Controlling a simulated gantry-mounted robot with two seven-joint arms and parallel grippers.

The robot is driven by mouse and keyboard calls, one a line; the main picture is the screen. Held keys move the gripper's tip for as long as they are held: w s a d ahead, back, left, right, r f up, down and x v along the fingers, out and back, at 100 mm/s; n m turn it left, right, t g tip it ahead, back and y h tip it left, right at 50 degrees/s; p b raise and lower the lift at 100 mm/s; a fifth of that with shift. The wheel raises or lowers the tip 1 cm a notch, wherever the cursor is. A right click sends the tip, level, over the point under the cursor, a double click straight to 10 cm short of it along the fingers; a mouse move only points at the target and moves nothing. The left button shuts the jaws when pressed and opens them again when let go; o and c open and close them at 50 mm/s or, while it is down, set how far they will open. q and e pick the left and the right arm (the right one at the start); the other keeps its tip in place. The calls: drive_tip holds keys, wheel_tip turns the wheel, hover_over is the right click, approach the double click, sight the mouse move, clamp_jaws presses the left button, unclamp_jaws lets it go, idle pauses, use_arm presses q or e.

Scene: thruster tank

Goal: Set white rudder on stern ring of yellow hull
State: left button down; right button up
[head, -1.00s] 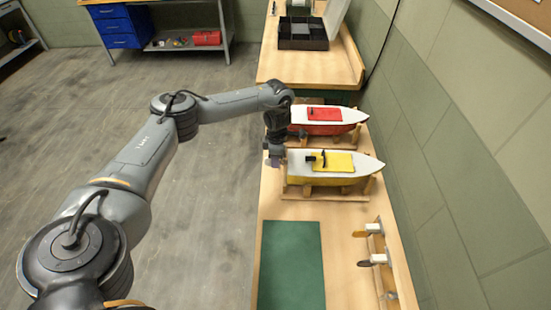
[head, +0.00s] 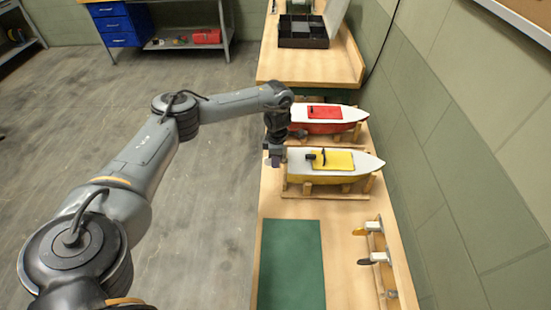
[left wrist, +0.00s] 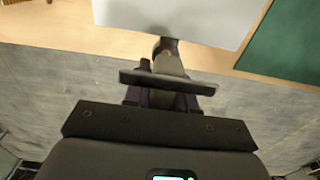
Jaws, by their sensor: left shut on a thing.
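The yellow hull (head: 318,178) with its white deck rests in a wooden cradle on the bench, its stern to the left in the head view. My left gripper (head: 276,157) points down just beside the stern, over the bench's left edge. In the left wrist view, my left gripper (left wrist: 168,76) is shut on a small greyish piece, seemingly the white rudder (left wrist: 169,63), mostly hidden by the fingers. A large pale surface, seemingly the hull's stern deck, fills the top there. I cannot tell whether rudder and stern touch. The stern ring is not clearly seen. My right gripper is out of view.
A red hull (head: 325,127) sits in a cradle just behind the yellow one. A rack (head: 380,262) with orange and dark pieces stands at the near right. A green mat (head: 292,265) lies clear in front. An open dark case (head: 303,38) is on the far bench.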

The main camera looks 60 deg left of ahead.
use_arm(q)
drive_tip(key=shift+f, duration=0.35)
idle(0.5)
drive_tip(key=shift+f, duration=0.35)
idle(0.3)
drive_tip(key=c, duration=0.8)
unclamp_jaws()
drive_tip(key=shift+c, duration=0.2)
drive_tip(key=shift+r, duration=0.15)
drive_tip(key=shift+r+p, duration=2.2)
drive_tip(key=shift+r, duration=0.2)
drive_tip(key=shift+r+p, duration=1.3)
drive_tip(key=shift+r, duration=0.2)
